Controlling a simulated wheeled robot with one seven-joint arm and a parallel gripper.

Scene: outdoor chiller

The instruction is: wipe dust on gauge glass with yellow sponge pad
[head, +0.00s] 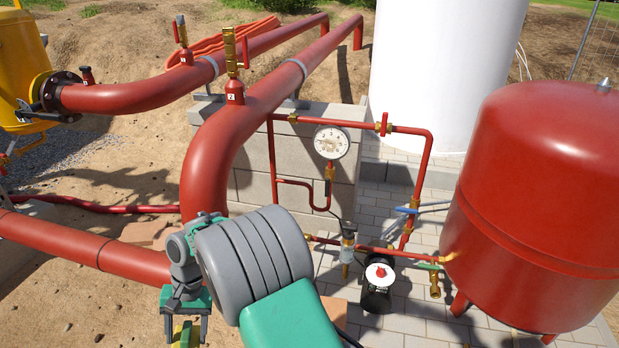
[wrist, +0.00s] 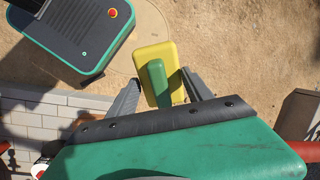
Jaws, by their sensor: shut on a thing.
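The gauge (head: 332,142) has a round white dial and stands upright on a red pipe, in the middle of the head view. It is too small there to tell how dust lies on its glass. The yellow sponge pad (wrist: 145,58) has a green grip on its back. My gripper (wrist: 159,78) is shut on the pad, one finger on each side, above sandy ground. In the head view my gripper (head: 187,333) is at the bottom edge, left of and well apart from the gauge, with only a bit of yellow showing.
Thick red pipes (head: 235,125) run between my arm and the back. Thin red pipes with valves (head: 384,124) surround the gauge, before a grey block wall (head: 250,180). A large red tank (head: 545,190) stands right, a white tank (head: 435,70) behind. A black pump (head: 377,295) stands on paving.

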